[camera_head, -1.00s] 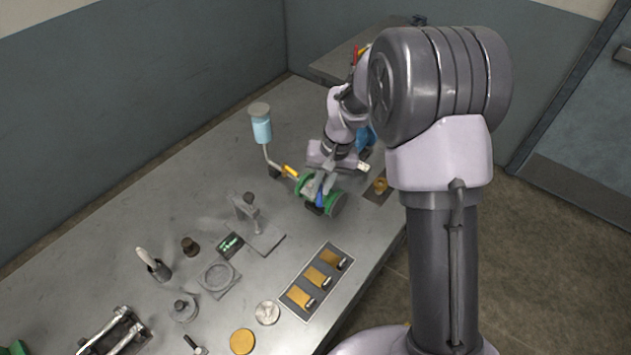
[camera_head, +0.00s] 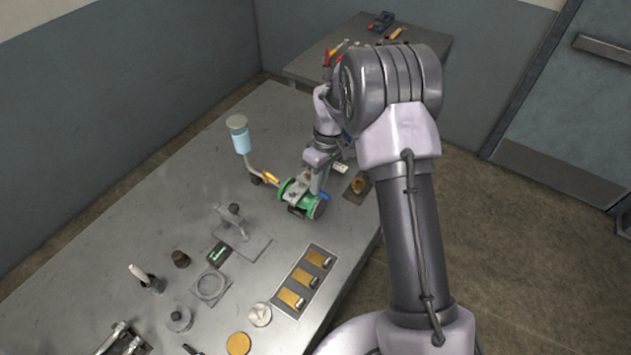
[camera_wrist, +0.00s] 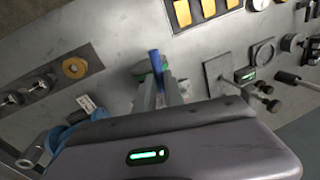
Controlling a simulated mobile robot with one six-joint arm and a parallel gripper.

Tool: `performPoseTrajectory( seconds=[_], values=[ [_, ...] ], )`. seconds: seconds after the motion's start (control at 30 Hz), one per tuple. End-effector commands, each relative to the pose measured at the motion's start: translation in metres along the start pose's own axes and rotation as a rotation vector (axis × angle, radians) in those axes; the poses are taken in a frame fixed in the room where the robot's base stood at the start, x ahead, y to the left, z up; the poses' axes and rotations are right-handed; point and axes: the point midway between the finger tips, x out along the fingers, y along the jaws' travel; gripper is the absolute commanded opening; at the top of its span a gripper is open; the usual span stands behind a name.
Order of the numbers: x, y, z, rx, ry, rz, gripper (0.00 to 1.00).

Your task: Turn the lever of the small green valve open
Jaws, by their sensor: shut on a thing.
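The small green valve (camera_head: 317,209) lies on the metal table with green end flanges and a grey body. Its blue lever (camera_head: 324,196) sticks out to the right of the body. My gripper (camera_head: 314,188) is over the valve from above, shut on the lever. In the wrist view the blue lever (camera_wrist: 155,62) stands up between my fingers (camera_wrist: 163,90), and a bit of the green valve (camera_wrist: 142,69) shows behind it. The fingers hide part of the valve body and the lever's root.
A pipe with a yellow handle (camera_head: 271,177) and a blue reservoir (camera_head: 240,138) stand left of the valve. A plate with a brass piece (camera_head: 358,185) lies close on the right. A tray with yellow blocks (camera_head: 305,281) and a toggle clamp (camera_head: 231,214) are nearer.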

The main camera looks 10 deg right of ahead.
Motion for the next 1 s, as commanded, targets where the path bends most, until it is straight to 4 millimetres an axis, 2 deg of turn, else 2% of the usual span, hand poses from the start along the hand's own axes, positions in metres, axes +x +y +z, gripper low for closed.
performPoseTrajectory(
  seconds=[0.3, 0.77, 0.8, 0.87, 1.0],
  values=[
    [-0.0020, 0.0050, -0.0012, -0.075, -0.013, 0.002, 0.00],
    [-0.0017, 0.0055, -0.0014, -0.083, -0.015, 0.001, 0.00],
    [-0.0017, 0.0054, -0.0013, -0.083, -0.015, 0.001, 0.21],
    [-0.0016, 0.0054, -0.0012, -0.083, -0.015, 0.001, 0.33],
    [-0.0014, 0.0052, -0.0011, -0.083, -0.015, 0.001, 0.35]
  ],
)
